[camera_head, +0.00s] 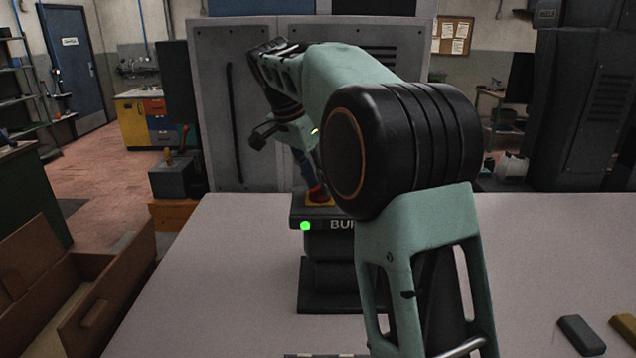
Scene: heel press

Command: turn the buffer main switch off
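The buffer (328,290) is a dark box on a wide base in the middle of the pale table. Its front edge carries white lettering, of which only "BU" and part of a letter show, and a lit green lamp (305,225). On its top is a yellow plate (312,203) with a red part (318,191) on it, partly hidden behind my arm. A blue piece shows just above the red part. My gripper (262,134) shows only as a dark end above and left of the plate. Its fingers are mostly hidden, so its opening and any contact are unclear.
An open brown box (75,285) stands at the left. A dark bar (581,334) and a yellowish bar (624,326) lie at the table's front right. A grey cabinet (225,60) stands behind the table. The table (220,260) is clear left of the buffer.

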